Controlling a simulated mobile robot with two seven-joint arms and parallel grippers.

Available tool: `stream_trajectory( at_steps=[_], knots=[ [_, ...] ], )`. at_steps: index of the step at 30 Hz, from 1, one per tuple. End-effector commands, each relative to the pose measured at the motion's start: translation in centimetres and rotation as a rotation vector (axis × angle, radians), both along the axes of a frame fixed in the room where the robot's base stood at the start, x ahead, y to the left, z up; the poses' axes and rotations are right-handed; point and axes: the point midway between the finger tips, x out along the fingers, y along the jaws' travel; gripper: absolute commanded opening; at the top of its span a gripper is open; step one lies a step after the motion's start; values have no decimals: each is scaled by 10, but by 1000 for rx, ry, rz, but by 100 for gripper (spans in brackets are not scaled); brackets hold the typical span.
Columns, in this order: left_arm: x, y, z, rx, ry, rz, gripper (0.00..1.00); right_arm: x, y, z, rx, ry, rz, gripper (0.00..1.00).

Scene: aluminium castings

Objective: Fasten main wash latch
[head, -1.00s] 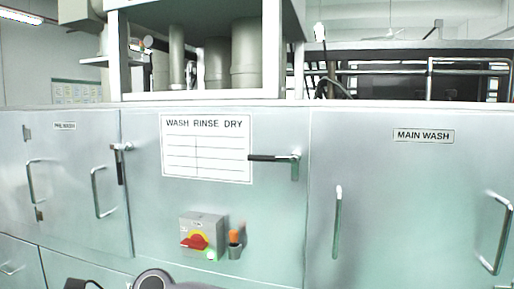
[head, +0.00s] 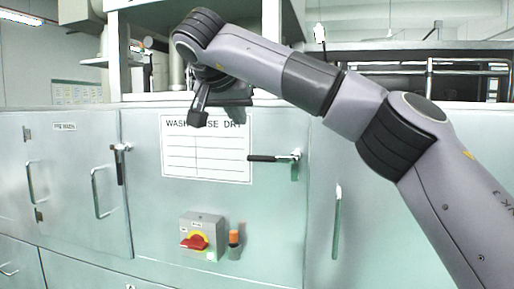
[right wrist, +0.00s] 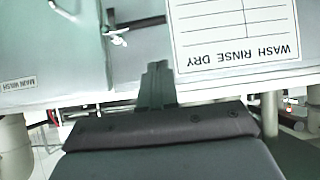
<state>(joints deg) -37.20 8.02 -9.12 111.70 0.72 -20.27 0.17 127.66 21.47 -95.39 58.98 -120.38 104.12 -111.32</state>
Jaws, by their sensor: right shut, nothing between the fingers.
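The main wash latch (head: 272,158) has a black grip on a silver pivot, at the seam left of the main wash door (head: 325,225). Its grip lies level and points left over the sign's edge. It also shows upside down at the top of the right wrist view (right wrist: 140,23). My right gripper (head: 198,119) is shut and empty, in front of the top of the wash-rinse-dry sign, up and left of the latch and apart from it. In the right wrist view its closed fingers (right wrist: 157,82) point towards the panel. My left gripper is out of view.
A grey switch box (head: 202,233) with a red knob and an orange-topped part (head: 234,240) stick out below the sign (head: 206,165). My right arm hides the main wash label in the head view.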

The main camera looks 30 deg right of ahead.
Motion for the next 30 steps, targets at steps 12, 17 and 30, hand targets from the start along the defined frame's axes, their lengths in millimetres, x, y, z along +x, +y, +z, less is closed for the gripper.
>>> stream_trajectory(
  at_steps=[12,17,30],
  knots=[
    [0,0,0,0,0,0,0,-7,-10,14,-29,-9,-30,0],
    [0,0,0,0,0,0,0,-3,-15,9,-28,-9,-31,0],
    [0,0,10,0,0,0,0,43,-70,-39,-27,-6,-31,0]
  ],
)
